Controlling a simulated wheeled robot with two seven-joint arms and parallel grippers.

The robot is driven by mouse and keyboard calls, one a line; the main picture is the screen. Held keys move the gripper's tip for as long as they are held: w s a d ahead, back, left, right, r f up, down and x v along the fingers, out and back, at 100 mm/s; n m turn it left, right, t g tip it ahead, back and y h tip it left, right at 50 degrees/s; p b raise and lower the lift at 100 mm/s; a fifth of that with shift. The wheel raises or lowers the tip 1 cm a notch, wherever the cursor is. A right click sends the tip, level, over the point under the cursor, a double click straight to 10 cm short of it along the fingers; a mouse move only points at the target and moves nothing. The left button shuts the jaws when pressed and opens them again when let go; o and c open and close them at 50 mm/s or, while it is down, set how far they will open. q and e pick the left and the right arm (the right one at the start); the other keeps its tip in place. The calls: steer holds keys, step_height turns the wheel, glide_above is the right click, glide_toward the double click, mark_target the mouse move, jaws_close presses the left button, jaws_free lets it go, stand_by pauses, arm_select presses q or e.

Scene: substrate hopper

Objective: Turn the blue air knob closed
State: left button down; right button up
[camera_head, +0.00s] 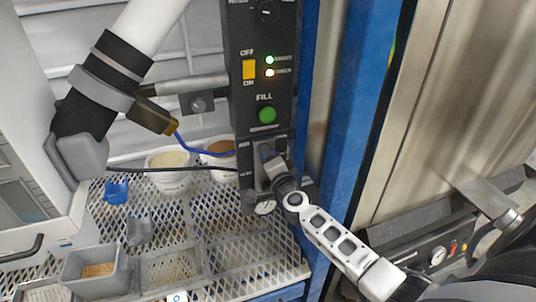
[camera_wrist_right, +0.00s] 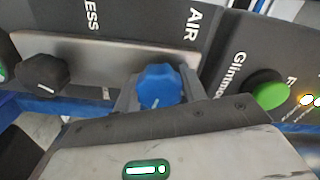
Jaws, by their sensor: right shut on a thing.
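The blue air knob (camera_wrist_right: 158,86) sits on the dark control panel under the word AIR in the right wrist view. A short pale mark shows low on its face. My right gripper (camera_wrist_right: 160,92) is shut on the knob, with one grey finger on each side of it. In the head view my right gripper (camera_head: 271,165) reaches the lower part of the control panel (camera_head: 242,120), below the green FILL button (camera_head: 267,115). There the gripper hides most of the knob. My left gripper is not in view.
A black knob (camera_wrist_right: 43,73) and a green button (camera_wrist_right: 271,91) flank the blue knob. White tubs (camera_head: 170,182) stand on the mesh shelf behind. A blue post (camera_head: 372,110) rises right of the panel.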

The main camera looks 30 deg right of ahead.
steer(key=m, duration=0.6)
steer(key=shift+f, duration=0.2)
steer(key=shift+m, duration=0.3)
steer(key=o, duration=1)
steer(key=shift+s+r, duration=0.1)
steer(key=v, duration=1.5)
steer(key=shift+s+b, duration=0.35)
steer(key=shift+s, duration=0.1)
steer(key=shift+a, duration=0.1)
